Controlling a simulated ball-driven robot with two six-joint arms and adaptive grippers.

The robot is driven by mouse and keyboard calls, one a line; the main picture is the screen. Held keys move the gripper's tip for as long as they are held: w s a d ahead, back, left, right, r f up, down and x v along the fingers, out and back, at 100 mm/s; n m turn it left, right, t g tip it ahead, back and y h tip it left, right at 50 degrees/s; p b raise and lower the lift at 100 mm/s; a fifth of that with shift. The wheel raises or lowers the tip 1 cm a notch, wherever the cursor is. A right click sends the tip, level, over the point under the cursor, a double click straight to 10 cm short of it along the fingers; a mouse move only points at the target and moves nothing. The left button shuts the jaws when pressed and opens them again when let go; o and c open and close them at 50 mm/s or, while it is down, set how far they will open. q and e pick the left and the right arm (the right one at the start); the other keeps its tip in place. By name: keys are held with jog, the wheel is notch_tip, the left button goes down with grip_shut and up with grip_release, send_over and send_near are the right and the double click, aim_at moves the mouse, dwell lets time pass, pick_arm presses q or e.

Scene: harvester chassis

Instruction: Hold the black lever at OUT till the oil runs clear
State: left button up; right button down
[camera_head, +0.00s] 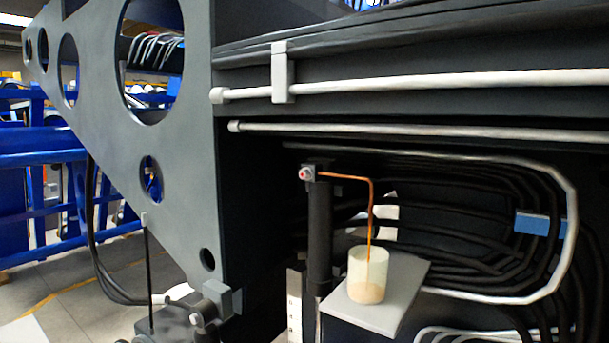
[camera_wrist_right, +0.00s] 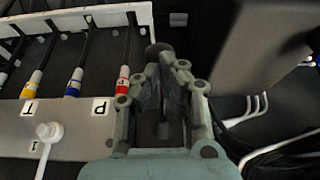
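In the right wrist view my right gripper (camera_wrist_right: 166,66) is closed in around a black lever with a dark round knob (camera_wrist_right: 158,49); its fingers partly hide the lever. The lever's OUT marking cannot be seen. In the head view a copper tube (camera_head: 371,205) runs from a fitting with a red dot (camera_head: 304,174), bends down and ends in a pale translucent cup (camera_head: 369,268). Cloudy tan oil (camera_head: 367,292) lies in the cup's lower part. Neither gripper is in the head view.
The cup stands on a small grey shelf (camera_head: 398,300) beside black hoses and white pipes (camera_head: 450,82). In the right wrist view, levers with yellow, blue and red bands (camera_wrist_right: 123,82) and a white knob (camera_wrist_right: 47,131) are left of my gripper. A dark block (camera_wrist_right: 270,55) is at right.

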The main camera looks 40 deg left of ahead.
notch_tip(320, 180, up, 3)
jog(key=p, duration=0.3)
jog(key=shift+r, duration=2.2)
jog(key=shift+r, duration=0.15)
